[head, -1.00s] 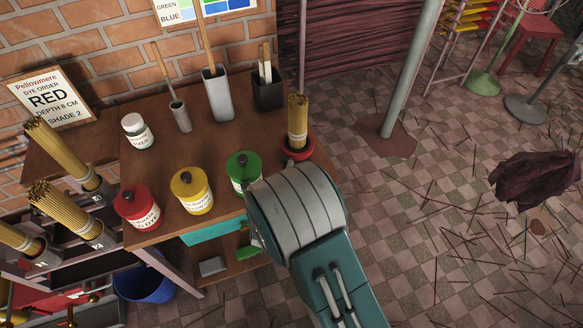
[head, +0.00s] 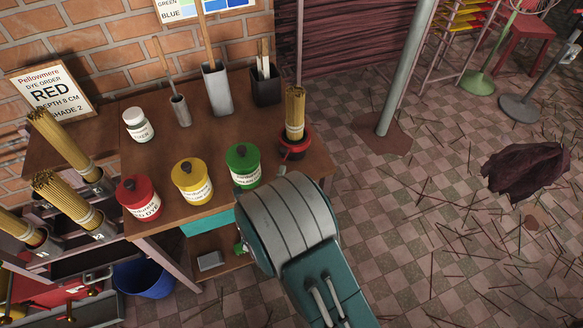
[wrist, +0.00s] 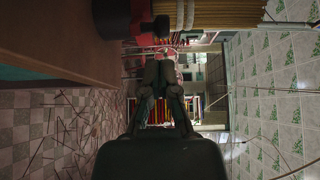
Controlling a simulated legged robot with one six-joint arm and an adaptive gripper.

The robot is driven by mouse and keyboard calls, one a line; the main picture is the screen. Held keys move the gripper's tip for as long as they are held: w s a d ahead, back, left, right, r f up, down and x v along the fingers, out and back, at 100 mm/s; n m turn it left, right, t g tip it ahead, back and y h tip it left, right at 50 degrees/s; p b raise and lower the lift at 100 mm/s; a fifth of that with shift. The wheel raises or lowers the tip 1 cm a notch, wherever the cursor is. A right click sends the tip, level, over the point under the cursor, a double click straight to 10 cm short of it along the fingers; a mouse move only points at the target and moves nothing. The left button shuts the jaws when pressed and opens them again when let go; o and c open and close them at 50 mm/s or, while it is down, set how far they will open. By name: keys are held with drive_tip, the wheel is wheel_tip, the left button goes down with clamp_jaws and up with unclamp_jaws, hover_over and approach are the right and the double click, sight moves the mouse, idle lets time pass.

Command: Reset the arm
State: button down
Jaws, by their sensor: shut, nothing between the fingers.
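My arm rises from the bottom of the head view in front of the table, and its end is hidden there behind its large rounded grey and teal link. In the wrist view my gripper (wrist: 160,75) shows with its dark fingers together and nothing between them. The wooden table (head: 180,215) stands to the left of my arm. A bundle of incense sticks (head: 295,112) stands upright in a red and black holder (head: 293,145) at the table's right corner. In the wrist view the bundle (wrist: 225,12) and the holder (wrist: 145,25) appear sideways, close to my gripper.
Red (head: 138,197), yellow (head: 192,181) and green (head: 243,165) dye jars line the table's front. A white jar (head: 138,125) and tool holders stand behind. A metal post (head: 405,75) stands right of the table. Loose sticks litter the tiled floor near a dark cloth bundle (head: 526,172).

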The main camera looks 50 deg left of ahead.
drive_tip(key=s, duration=0.4)
drive_tip(key=w+d+r+n+g+h, duration=0.1)
drive_tip(key=w+d+r, duration=0.2)
drive_tip(key=w+r, duration=0.35)
drive_tip(key=w+d+r+n+g+h, duration=0.1)
drive_tip(key=w+d+r, duration=0.1)
drive_tip(key=w+r, duration=0.4)
drive_tip(key=w+d+r+n+g+h, duration=0.1)
drive_tip(key=w+d+r+n, duration=0.1)
drive_tip(key=w+d+r, duration=0.45)
drive_tip(key=w+d+r+n+g, duration=0.1)
drive_tip(key=w+d+r, duration=0.2)
drive_tip(key=d, duration=0.6)
drive_tip(key=s+d+r+n+g+h, duration=0.1)
drive_tip(key=s+d+r+n+h, duration=0.15)
drive_tip(key=d, duration=0.75)
drive_tip(key=s+d+r+n+g+h, duration=0.1)
drive_tip(key=d+r, duration=0.2)
drive_tip(key=d, duration=0.6)
drive_tip(key=s+d+n+g+h, duration=0.2)
drive_tip(key=s+d+g+h, duration=0.1)
drive_tip(key=s+d, duration=1.1)
drive_tip(key=d+h, duration=0.1)
drive_tip(key=d, duration=0.2)
drive_tip(key=shift+d+f, duration=0.25)
drive_tip(key=shift+d, duration=0.1)
